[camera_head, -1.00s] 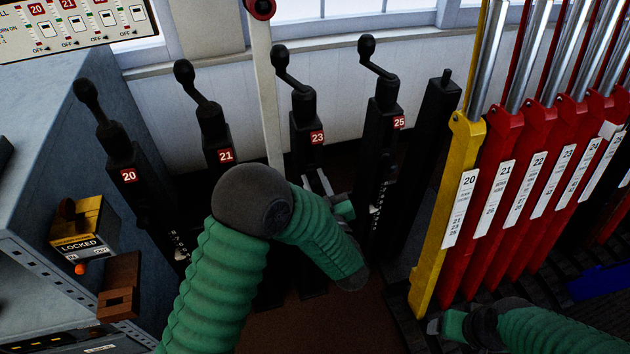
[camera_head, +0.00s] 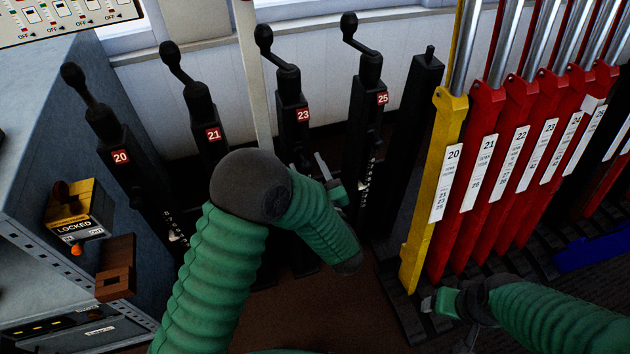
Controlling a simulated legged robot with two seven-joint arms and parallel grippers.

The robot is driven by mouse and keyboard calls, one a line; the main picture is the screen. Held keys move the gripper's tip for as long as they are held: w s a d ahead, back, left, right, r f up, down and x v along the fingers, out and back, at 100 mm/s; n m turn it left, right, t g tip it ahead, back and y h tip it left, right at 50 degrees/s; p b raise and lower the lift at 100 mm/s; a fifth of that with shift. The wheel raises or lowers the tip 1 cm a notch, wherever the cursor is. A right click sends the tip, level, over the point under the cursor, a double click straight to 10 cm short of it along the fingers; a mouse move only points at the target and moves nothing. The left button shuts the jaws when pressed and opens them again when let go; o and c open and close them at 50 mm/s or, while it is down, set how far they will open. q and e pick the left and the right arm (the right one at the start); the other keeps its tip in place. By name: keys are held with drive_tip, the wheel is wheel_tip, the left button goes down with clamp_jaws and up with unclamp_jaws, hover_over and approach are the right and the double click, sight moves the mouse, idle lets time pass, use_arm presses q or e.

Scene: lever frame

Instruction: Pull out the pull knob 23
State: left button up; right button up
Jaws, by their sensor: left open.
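The black post labelled 23 (camera_head: 303,115) stands at centre, with a crank handle (camera_head: 276,48) on top. I cannot make out pull knob 23; the lower part of this post is hidden behind my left forearm and gripper. My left gripper (camera_head: 328,178) is open, with its fingers pointing up in front of the post, below the red 23 label and a little to its right. I cannot tell whether it touches anything. My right gripper (camera_head: 440,302) is low at the right, near the foot of the yellow lever, and its fingers are too unclear to judge.
Similar black posts 20 (camera_head: 121,157), 21 (camera_head: 213,134) and 25 (camera_head: 382,99) flank it. A yellow lever (camera_head: 430,190) and several red levers (camera_head: 475,190) stand at right. A grey cabinet (camera_head: 50,130) with a LOCKED box (camera_head: 78,225) is at left.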

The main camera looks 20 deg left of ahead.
use_arm(q)
drive_tip(key=p+v, duration=0.1)
drive_tip(key=v, duration=1.5)
drive_tip(key=shift+p, duration=0.4)
drive_tip(key=shift+f, duration=0.1)
